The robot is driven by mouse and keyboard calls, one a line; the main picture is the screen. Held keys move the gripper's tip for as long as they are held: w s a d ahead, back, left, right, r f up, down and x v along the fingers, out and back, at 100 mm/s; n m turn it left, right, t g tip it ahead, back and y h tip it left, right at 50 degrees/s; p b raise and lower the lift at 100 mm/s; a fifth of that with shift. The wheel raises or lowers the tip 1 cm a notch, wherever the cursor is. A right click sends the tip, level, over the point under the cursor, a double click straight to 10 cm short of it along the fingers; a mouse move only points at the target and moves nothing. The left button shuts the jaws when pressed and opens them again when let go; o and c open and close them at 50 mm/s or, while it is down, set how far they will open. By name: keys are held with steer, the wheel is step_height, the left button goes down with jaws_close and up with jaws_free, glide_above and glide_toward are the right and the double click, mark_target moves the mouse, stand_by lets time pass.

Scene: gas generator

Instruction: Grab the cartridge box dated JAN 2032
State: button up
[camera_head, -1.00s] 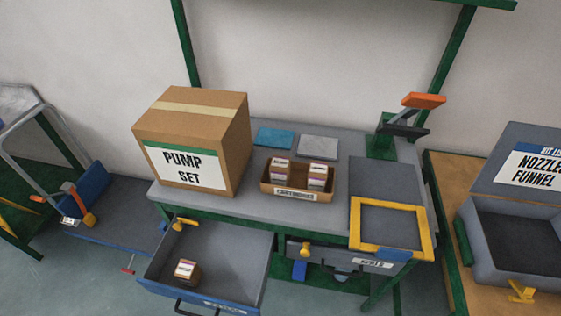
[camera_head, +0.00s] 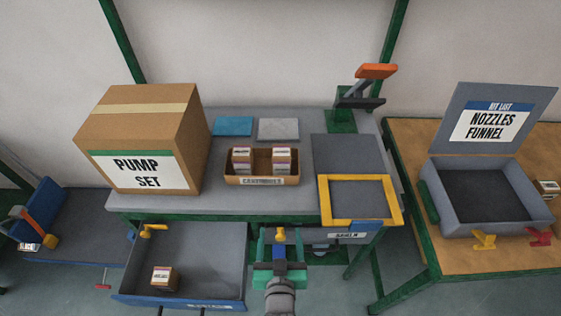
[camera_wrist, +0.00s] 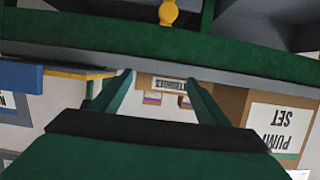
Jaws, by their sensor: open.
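Small brown boxes with white labels stand in the cardboard cartridges tray (camera_head: 262,182) on the grey bench: a left group (camera_head: 242,158) and a right group (camera_head: 282,160). Another similar box (camera_head: 164,278) lies in the open left drawer. The dates are too small to read, so I cannot tell which is JAN 2032. My gripper (camera_head: 281,240) is open and empty, in front of the bench edge and below the tray. In the wrist view, the tray (camera_wrist: 168,84) shows upside down between my open green fingers (camera_wrist: 158,92).
A large PUMP SET box (camera_head: 150,140) stands left of the tray. A yellow frame (camera_head: 393,200) lies on the right of the bench. The open drawer (camera_head: 205,260) juts out at left front. An open NOZZLES FUNNEL case (camera_head: 490,195) and another small box (camera_head: 547,190) are on the right table.

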steer(key=w+r, duration=0.5)
steer(key=w, duration=0.3)
glide_toward(282, 154)
steer(key=shift+g, duration=0.5)
steer(key=x, duration=0.5)
steer(key=shift+w+a+r, duration=0.15)
steer(key=shift+r, duration=0.05)
steer(key=shift+x, duration=3.25)
steer(key=shift+f, duration=0.1)
steer(key=shift+c, duration=0.4)
steer(key=c, duration=1.1)
steer(key=shift+c, duration=0.2)
